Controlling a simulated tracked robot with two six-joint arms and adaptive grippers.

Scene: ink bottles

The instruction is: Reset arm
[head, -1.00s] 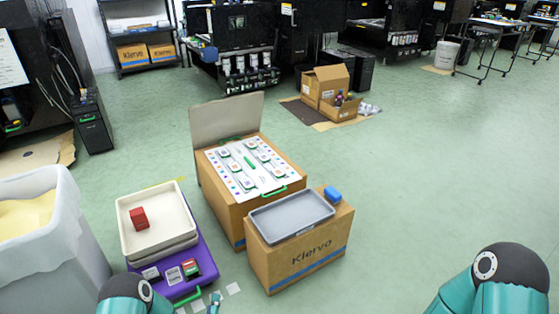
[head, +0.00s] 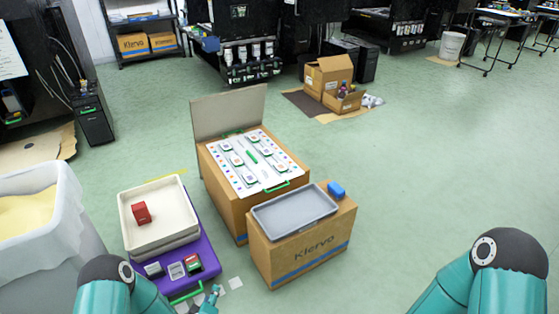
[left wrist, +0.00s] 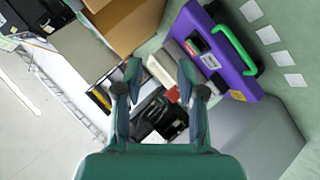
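My left gripper (head: 210,299) shows at the bottom edge of the head view, just beside the green handle of the purple case. In the left wrist view its two fingers (left wrist: 159,80) stand apart with nothing held between them. The purple case (head: 208,258) also shows in the left wrist view (left wrist: 236,72), beyond the fingers and to the right. My right arm comes in at the lower right of the head view, but its gripper is out of the picture.
A white tray (head: 176,206) with a red block (head: 141,212) stands on the purple case. Beside it are a Klervo carton (head: 304,255) with a grey tray (head: 292,211) and blue block (head: 337,189), and a box with a label board (head: 252,160). A white bin (head: 45,260) stands left.

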